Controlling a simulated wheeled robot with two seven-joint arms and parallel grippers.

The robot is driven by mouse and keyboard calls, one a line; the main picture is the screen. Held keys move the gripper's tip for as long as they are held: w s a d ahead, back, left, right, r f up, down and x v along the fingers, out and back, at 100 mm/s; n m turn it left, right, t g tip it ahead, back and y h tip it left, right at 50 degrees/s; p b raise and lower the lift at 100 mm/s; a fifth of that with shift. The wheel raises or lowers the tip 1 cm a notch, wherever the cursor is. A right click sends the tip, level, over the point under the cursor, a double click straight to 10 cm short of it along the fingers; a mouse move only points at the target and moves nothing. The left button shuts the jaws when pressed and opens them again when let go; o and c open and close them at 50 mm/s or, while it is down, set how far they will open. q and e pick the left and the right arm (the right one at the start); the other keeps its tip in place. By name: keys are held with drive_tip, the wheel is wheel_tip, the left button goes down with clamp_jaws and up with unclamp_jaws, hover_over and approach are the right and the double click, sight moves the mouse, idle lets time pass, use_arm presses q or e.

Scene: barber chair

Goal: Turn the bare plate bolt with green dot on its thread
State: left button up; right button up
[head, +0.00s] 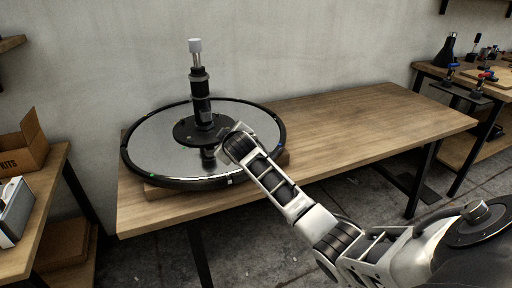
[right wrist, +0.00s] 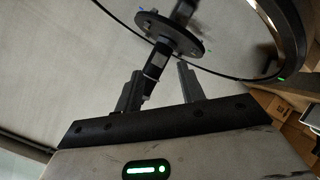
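The round mirrored disc (head: 150,150) with a black rim lies on the wooden table. A black round plate (head: 184,133) sits at its centre, and it also shows in the right wrist view (right wrist: 192,43). A black column (head: 201,105) with a pale cap stands upright on the plate. Small green and blue marks show around the plate and disc; which one is the bare bolt's green dot is too small to tell. My right gripper (right wrist: 160,85) has its two fingers apart, near the plate and column; in the head view my own wrist hides its fingertips. My left gripper is not in view.
The wooden table (head: 370,118) is clear to the right of the disc. A cardboard box (head: 22,148) stands on a side table at the left. A workbench with tools (head: 482,75) stands at the far right.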

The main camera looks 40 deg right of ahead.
drive_tip(key=s+a+f+m+t+y, duration=0.1)
drive_tip(key=s+a+f+y, duration=0.2)
drive_tip(key=s+a+f, duration=0.3)
drive_tip(key=s+a+f+t+y, duration=0.1)
drive_tip(key=s+a+f+y, duration=0.15)
drive_tip(key=a, duration=0.45)
drive_tip(key=s+a+f+g, duration=0.1)
drive_tip(key=s+a+f, duration=0.2)
drive_tip(key=s, duration=0.5)
drive_tip(key=s+a+f+g+y, duration=0.1)
drive_tip(key=s+a+f, duration=0.2)
drive_tip(key=s, duration=0.6)
drive_tip(key=s+a+f+g+y, duration=0.1)
drive_tip(key=s+a+f, duration=0.2)
drive_tip(key=s, duration=0.6)
drive_tip(key=shift+a+m+g, duration=0.3)
drive_tip(key=shift+a+m, duration=0.1)
drive_tip(key=shift+a, duration=0.55)
drive_tip(key=shift+f+y, duration=0.15)
drive_tip(key=shift+y, duration=0.1)
